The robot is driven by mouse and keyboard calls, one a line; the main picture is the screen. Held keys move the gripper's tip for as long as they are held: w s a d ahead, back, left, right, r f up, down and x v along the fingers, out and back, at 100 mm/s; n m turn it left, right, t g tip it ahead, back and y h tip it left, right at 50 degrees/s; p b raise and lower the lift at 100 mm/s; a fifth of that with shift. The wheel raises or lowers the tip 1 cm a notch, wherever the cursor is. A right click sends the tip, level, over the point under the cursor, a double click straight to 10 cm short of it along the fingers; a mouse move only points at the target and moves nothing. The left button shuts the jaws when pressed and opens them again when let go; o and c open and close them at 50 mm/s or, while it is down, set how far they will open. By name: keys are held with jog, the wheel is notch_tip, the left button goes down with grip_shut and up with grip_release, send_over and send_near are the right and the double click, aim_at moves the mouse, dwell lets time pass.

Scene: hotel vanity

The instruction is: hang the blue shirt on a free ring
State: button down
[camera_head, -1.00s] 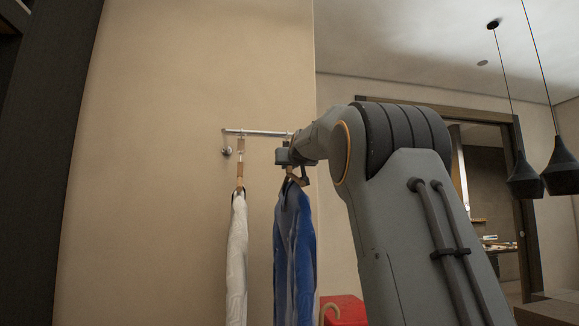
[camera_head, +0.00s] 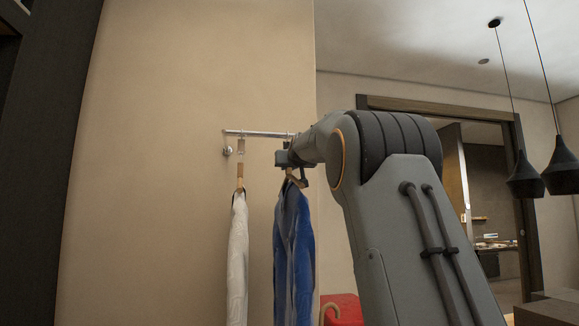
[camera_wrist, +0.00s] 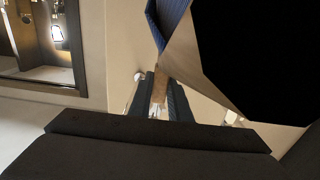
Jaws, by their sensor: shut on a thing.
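The blue shirt (camera_head: 298,250) hangs on a wooden hanger (camera_head: 296,179) in the head view, below the right part of the wall rail (camera_head: 262,133). My gripper (camera_head: 294,160) is shut on the hanger's upper part, close under the rail. In the wrist view my gripper (camera_wrist: 160,95) has its fingers on both sides of the wooden hanger neck, and a piece of blue shirt (camera_wrist: 168,18) shows at the top. A ring (camera_head: 240,146) at the rail's left holds the white shirt's hanger. Any ring near my gripper is hidden by my arm.
A white shirt (camera_head: 238,258) hangs left of the blue one, a narrow gap between them. Black pendant lamps (camera_head: 560,170) hang at far right.

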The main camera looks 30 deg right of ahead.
jog(key=shift+p+x, duration=1.6)
jog(key=shift+x, duration=0.1)
dwell(1.3)
jog(key=shift+f+b, duration=0.5)
jog(key=shift+b, duration=0.25)
dwell(1.5)
jog(key=c, duration=1.6)
grip_release()
jog(key=shift+o, duration=0.2)
jog(key=shift+f, duration=0.1)
jog(key=shift+b+v, duration=1.5)
jog(key=shift+v, duration=2.4)
